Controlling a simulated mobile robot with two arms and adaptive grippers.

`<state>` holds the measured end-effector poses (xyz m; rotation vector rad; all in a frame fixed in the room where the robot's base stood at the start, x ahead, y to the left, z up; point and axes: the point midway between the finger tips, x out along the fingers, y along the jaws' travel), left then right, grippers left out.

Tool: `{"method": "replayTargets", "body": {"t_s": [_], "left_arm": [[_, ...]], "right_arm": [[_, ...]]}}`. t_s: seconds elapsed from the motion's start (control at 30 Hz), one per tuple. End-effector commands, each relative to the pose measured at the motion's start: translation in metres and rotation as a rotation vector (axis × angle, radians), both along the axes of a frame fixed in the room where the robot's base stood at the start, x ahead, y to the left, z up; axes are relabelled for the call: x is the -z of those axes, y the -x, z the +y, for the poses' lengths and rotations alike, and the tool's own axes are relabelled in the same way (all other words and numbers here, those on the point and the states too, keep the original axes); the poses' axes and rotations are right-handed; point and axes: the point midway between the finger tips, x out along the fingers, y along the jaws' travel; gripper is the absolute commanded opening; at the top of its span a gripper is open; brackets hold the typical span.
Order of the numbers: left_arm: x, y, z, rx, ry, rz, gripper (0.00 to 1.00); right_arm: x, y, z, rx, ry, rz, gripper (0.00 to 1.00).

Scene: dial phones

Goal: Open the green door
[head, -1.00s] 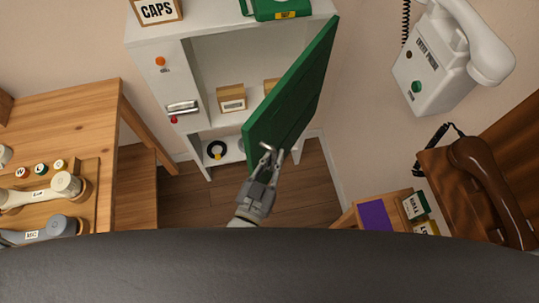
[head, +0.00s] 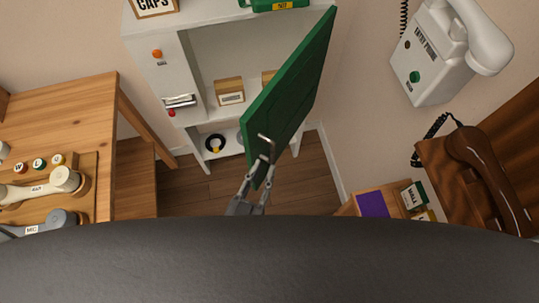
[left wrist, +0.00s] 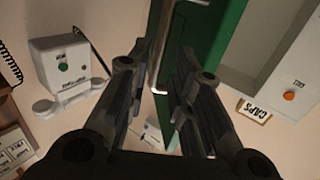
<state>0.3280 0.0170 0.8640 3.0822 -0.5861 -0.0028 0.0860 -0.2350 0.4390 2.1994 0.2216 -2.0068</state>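The green door (head: 291,95) of the white cabinet (head: 205,60) stands swung wide open, its free edge toward me. It also shows in the left wrist view (left wrist: 212,35). A metal bar handle (left wrist: 164,45) is on the door; in the head view it shows by the door's near edge. My left gripper (head: 260,172) is at the handle, with its fingers spread. In the left wrist view the gripper's fingers (left wrist: 158,85) are apart, with the handle's end showing between them; I cannot tell if they touch it. My right gripper is not in view.
A wooden table (head: 70,115) with handsets stands at left. A white wall phone (head: 435,70) and a brown phone (head: 480,165) are at right. Small boxes (head: 229,91) sit inside the cabinet. Wooden floor (head: 315,185) is clear beside the door.

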Motion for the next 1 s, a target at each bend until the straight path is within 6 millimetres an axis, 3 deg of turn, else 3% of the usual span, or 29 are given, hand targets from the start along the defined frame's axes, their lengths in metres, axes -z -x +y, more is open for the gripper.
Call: {"method": "replayTargets", "body": {"t_s": [0.1,0.33,0.67,0.83,1.0], "left_arm": [[0.001,0.024,0.009,0.001,-0.001,0.003,0.21],[0.000,0.048,0.019,0.000,-0.001,0.000,0.21],[0.000,0.051,0.020,0.000,-0.001,-0.001,0.21],[0.002,0.050,0.022,0.018,0.043,0.008,0.00],[0.013,0.043,0.034,0.101,0.252,0.075,0.00]], "right_arm": [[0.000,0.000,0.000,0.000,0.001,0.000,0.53],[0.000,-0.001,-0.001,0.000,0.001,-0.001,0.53],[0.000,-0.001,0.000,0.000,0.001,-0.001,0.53],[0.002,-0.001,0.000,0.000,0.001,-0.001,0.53],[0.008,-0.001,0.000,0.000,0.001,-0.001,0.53]]}}
